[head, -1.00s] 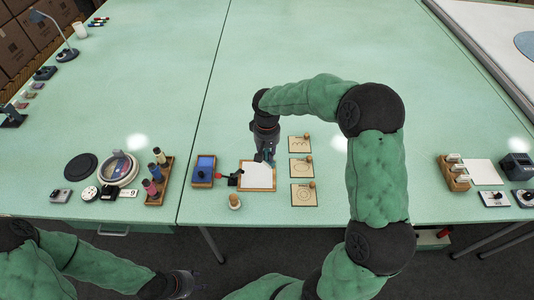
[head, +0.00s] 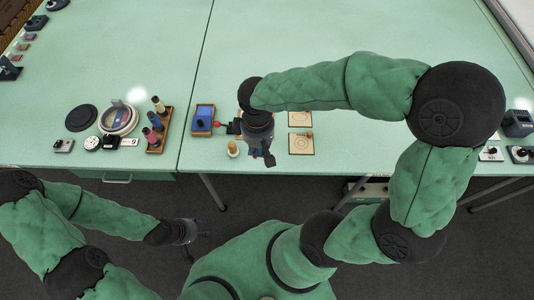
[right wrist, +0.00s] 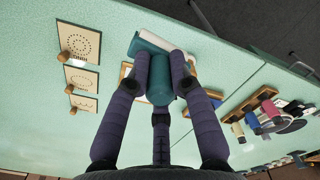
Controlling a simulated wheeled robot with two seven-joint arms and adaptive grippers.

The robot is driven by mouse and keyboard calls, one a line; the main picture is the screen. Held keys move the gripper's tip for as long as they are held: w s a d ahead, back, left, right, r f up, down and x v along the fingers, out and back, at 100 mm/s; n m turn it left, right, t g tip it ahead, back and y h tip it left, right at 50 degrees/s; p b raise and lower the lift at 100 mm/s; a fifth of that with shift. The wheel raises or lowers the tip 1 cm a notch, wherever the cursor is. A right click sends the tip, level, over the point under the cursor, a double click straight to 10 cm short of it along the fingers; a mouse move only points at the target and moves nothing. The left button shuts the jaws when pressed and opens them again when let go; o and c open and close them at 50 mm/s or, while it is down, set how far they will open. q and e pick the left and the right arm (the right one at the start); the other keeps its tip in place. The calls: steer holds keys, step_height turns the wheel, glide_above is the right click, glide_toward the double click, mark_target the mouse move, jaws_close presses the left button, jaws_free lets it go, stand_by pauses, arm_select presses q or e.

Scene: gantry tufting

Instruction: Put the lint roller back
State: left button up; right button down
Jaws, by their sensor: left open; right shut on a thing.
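The lint roller (right wrist: 158,86) shows in the right wrist view as a teal cylinder with a pale, teal-edged bar across its far end. My right gripper (right wrist: 160,66) is shut on its teal part, with fingers on both sides. In the head view my right gripper (head: 264,156) is over the front edge of the green table (head: 350,165), and the roller is largely hidden there. The wood-edged white board behind it is mostly covered by my gripper and forearm. My left gripper (head: 194,238) is open and empty, low in front of the table.
A blue pad in a wooden tray (head: 202,120) and a small wooden-topped piece (head: 233,150) lie left of my right gripper. Pattern cards (head: 300,144) lie to its right. A spool rack (head: 158,132) stands further left. The table's middle back is clear.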

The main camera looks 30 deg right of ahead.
steer(key=s+a+n, duration=0.2)
steer(key=s, duration=0.3)
steer(key=w+d+f+b, duration=0.1)
steer(key=w+d+f, duration=0.1)
steer(key=w+f, duration=0.1)
steer(key=w+d+f+b, duration=0.2)
steer(key=w+d+f, duration=0.1)
steer(key=w, duration=0.1)
steer(key=w+d+f+b, duration=0.1)
steer(key=w+d+f, duration=0.1)
steer(key=w+f, duration=0.1)
steer(key=shift+w+d+f, duration=0.35)
steer(key=shift+w+d+f+b, duration=0.1)
steer(key=shift+f+b, duration=0.3)
steer(key=shift+f, duration=0.5)
steer(key=shift+w+d+f+b, duration=0.1)
steer(key=shift+f+b, duration=0.3)
steer(key=shift+f, duration=0.45)
steer(key=shift+f, duration=0.15)
steer(key=c, duration=1.1)
jaws_free()
steer(key=shift+a, duration=0.1)
